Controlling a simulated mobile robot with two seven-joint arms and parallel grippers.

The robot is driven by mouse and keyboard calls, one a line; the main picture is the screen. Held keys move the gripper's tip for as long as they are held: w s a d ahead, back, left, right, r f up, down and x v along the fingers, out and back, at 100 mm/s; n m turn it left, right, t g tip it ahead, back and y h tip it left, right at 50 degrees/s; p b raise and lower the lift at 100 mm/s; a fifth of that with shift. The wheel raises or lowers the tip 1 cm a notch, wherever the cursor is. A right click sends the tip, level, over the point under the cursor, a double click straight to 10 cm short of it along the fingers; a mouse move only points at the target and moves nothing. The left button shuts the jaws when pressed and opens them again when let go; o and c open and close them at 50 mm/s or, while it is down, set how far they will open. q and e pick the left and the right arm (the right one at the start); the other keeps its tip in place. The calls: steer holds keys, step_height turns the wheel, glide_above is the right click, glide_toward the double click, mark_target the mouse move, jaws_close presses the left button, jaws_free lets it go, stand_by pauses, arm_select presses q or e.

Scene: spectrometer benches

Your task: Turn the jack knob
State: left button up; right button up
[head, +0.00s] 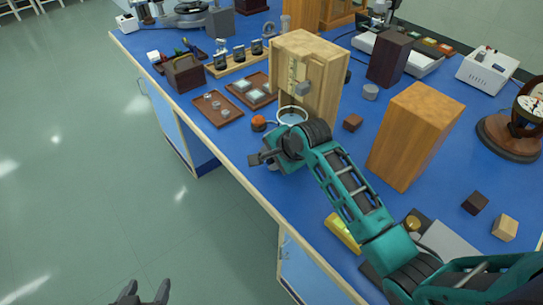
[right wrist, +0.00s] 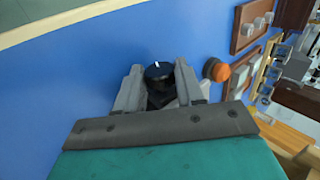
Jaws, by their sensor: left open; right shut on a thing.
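A dark round knob (right wrist: 158,72) with a short white mark on its top sits between the fingers of my right gripper (right wrist: 157,88) in the right wrist view. The gripper is shut on it. In the head view my right gripper (head: 262,158) is over the near edge of the blue bench, in front of a pale wooden apparatus (head: 310,75). My own gripper and wrist hide the knob and most of the jack there. My left gripper (head: 141,293) is open and empty over the floor at the bottom edge.
An orange-topped round thing (head: 258,123) stands close beside my right gripper. A brown tray (head: 217,108) lies to its left on the blue bench (head: 235,160). A tall wooden block (head: 415,135) stands to the right of my right forearm. The floor at left is clear.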

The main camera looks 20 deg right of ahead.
steer(key=shift+w+a+r+g+h, duration=0.1)
steer(key=shift+g+h, duration=0.15)
steer(key=shift+g, duration=0.5)
steer(key=shift+w+g+h, duration=0.15)
steer(key=shift+g+h, duration=0.15)
steer(key=shift+g, duration=0.4)
steer(key=shift+w+a+r+g+h, duration=0.1)
steer(key=shift+g+h, duration=0.15)
steer(key=shift+g, duration=0.5)
steer(key=shift+d, duration=0.1)
steer(key=o, duration=0.8)
steer(key=shift+c, duration=0.2)
steer(key=v, duration=0.7)
steer(key=shift+r, duration=0.25)
steer(key=shift+s, duration=0.1)
